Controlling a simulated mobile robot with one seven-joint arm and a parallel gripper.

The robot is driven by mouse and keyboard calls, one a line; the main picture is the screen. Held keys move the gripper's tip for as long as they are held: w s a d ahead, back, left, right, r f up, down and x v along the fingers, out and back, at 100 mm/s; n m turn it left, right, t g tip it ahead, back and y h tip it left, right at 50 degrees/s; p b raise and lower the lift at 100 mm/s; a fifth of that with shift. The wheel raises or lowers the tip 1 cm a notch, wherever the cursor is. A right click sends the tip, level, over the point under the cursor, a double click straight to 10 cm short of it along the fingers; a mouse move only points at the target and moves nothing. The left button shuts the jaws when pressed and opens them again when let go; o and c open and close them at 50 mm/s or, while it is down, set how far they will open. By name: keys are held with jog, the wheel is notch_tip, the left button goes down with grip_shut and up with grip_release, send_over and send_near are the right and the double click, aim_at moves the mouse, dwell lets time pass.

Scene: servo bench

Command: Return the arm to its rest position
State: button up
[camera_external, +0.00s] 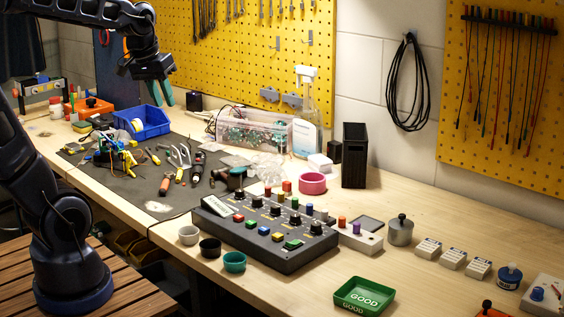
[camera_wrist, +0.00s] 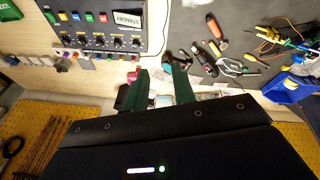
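My dark arm (camera_external: 88,12) reaches in from the upper left of the external view, from a base (camera_external: 72,275) beside the bench. My gripper (camera_external: 162,94) is up in the air above the back of the bench, near the pegboard, and touches nothing. In the wrist view my gripper (camera_wrist: 158,72) shows two green fingers with a gap between them and nothing held. The dark gripper body hides the lower part of that view.
A blue bin (camera_external: 142,122) and tools lie on a dark mat (camera_external: 130,190) below the gripper. A control box (camera_external: 265,230) stands mid-bench, with a green GOOD tray (camera_external: 364,296) at the front. The yellow pegboard (camera_external: 250,50) rises behind.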

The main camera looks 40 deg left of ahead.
jog(key=s+d+f+m+t, duration=0.1)
jog(key=s+d+m, duration=0.2)
jog(key=s, duration=0.6)
jog(key=shift+s+d+f+y, duration=0.2)
jog(key=shift+s+d+y, duration=0.1)
jog(key=shift+d, duration=0.1)
